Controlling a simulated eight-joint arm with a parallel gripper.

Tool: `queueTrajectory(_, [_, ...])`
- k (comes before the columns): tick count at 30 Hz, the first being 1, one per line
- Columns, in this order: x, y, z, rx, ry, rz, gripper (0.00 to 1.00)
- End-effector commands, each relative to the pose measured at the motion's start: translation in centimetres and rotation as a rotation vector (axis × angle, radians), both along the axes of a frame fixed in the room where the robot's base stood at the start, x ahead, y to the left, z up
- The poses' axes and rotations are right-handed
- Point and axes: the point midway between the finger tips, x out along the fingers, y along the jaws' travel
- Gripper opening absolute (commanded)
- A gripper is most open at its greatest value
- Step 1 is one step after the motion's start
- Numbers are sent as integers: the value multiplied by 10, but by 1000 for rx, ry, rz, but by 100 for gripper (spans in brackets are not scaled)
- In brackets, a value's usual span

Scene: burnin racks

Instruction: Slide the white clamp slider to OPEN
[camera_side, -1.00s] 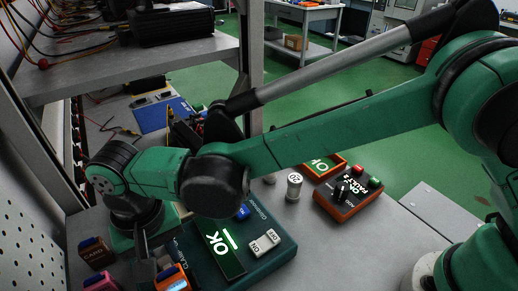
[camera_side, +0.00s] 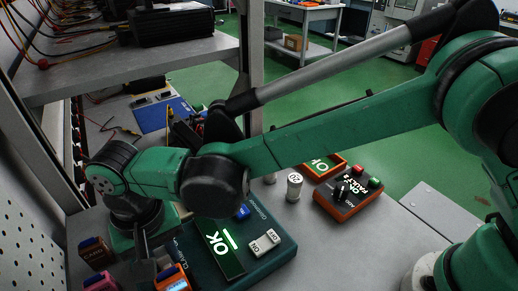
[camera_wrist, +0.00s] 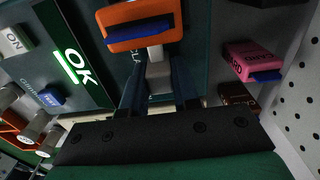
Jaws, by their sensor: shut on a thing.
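The white clamp slider (camera_wrist: 155,54) shows as a small pale block between my fingers in the wrist view. My gripper (camera_wrist: 158,85) is shut on it, with one dark finger on each side. In the side view my gripper (camera_side: 146,266) is low at the left end of the dark green tester (camera_side: 268,264), and the slider cannot be made out there. The clamp lettering (camera_side: 184,257) beside it is partly covered, so I cannot read the slider's position.
An orange card holder (camera_side: 172,280) stands close to my fingers. A pink card (camera_side: 100,281) and a brown card (camera_side: 95,252) lie left. The tester has a lit OK display (camera_side: 219,246), blue button (camera_side: 242,212) and white rocker (camera_side: 264,243). An orange fault box (camera_side: 347,194) stands behind.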

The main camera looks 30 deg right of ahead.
Motion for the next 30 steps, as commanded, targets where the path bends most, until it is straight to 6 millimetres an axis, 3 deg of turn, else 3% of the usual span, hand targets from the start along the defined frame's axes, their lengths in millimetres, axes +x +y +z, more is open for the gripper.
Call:
queueTrajectory(7, [4, 0, 0, 0, 0, -1, 0])
queueTrajectory(15, [38, 0, 0, 1, 0, -2, 0])
queueTrajectory(24, [40, 0, 0, 3, -5, -1, 0])
queueTrajectory(25, [40, 0, 0, 3, -5, -1, 34])
queueTrajectory(27, [40, 0, 0, 3, -5, -1, 54])
queueTrajectory(30, [40, 0, 0, 2, -3, -1, 58])
